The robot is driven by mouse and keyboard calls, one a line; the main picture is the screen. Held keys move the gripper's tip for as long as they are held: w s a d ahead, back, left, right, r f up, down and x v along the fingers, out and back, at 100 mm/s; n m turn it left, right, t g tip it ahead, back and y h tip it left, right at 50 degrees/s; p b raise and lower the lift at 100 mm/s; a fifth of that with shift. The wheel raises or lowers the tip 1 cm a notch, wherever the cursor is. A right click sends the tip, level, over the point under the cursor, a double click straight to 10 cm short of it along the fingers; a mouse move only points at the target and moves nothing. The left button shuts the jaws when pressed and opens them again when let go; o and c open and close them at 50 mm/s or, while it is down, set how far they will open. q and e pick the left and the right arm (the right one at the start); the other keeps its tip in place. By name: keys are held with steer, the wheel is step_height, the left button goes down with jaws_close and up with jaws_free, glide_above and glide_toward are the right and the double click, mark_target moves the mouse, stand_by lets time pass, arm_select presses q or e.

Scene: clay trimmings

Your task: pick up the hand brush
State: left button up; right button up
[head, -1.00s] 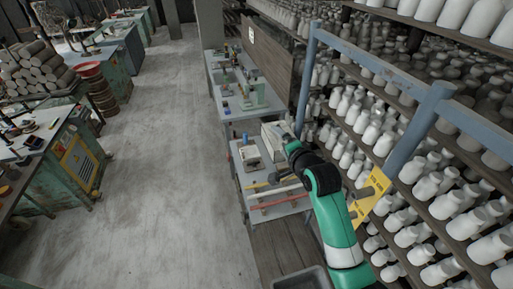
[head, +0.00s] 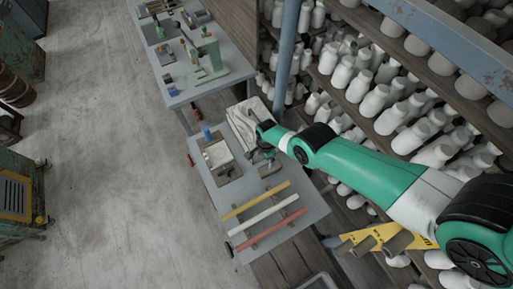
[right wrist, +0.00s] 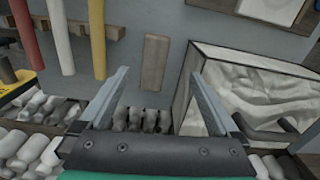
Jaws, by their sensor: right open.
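A small brown wooden block, which looks like the back of the hand brush (right wrist: 155,62), lies on the grey table top (right wrist: 128,70) in the right wrist view. In the head view the brush (head: 270,169) is a small brownish shape on the table, beside the gripper. My right gripper (head: 266,156) is above the table near the brush. In the right wrist view my right gripper (right wrist: 160,78) is open and empty, with the brush ahead of and between its fingers, apart from both. My left gripper is not in view.
A box of crumpled pale clay (head: 246,121) stands close by; the right wrist view shows it (right wrist: 255,88) by the right finger. Shelves of white bottles (head: 367,100) stand on the right.

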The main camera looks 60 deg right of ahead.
steer(key=shift+s+d+f+m+b, duration=0.4)
steer(key=shift+s+d+f, duration=0.55)
steer(key=shift+d, duration=0.2)
steer(key=shift+s, duration=0.1)
steer(key=shift+d, duration=0.1)
step_height(320, 180, down, 6)
steer(key=b, duration=0.6)
steer(key=shift+f, duration=0.2)
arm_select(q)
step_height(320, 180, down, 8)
arm_select(e)
steer(key=shift+r, duration=0.1)
